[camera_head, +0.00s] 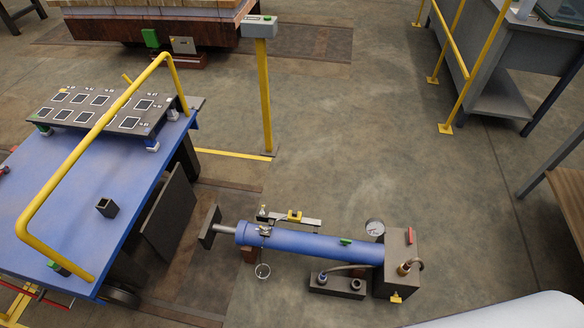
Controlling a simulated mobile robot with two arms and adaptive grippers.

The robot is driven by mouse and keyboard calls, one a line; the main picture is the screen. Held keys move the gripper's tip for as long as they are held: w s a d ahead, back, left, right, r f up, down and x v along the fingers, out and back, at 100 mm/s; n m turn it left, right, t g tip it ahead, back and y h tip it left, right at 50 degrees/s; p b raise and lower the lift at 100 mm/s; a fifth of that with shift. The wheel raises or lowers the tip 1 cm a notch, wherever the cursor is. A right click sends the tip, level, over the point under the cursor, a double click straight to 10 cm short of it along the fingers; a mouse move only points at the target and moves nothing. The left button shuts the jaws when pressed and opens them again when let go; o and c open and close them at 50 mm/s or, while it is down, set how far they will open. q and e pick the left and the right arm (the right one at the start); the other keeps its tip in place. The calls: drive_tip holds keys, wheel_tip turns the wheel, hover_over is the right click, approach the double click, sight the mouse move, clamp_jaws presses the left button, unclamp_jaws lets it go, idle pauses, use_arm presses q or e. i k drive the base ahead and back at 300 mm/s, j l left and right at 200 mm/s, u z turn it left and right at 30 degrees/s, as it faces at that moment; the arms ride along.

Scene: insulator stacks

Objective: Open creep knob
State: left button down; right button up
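A blue hydraulic cylinder (312,244) lies on the floor in the lower middle of the head view, with its rod end facing left. A dark box (392,250) sits at its right end. The box carries a brass fitting (404,269) with a curved pipe and a small red part (411,236). A round gauge (374,227) stands beside the box. A small green part (346,241) sits on top of the cylinder. I cannot tell which of these small parts is the creep knob. Neither of my grippers is in view.
A blue cart (95,185) with a yellow handrail (95,133) stands at the left. A yellow post (265,95) carries a grey control box (259,27). A grey workbench (488,55) with yellow rails stands at upper right. The floor (400,170) between is clear.

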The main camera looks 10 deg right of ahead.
sight(345, 242)
drive_tip(key=z, duration=0.9)
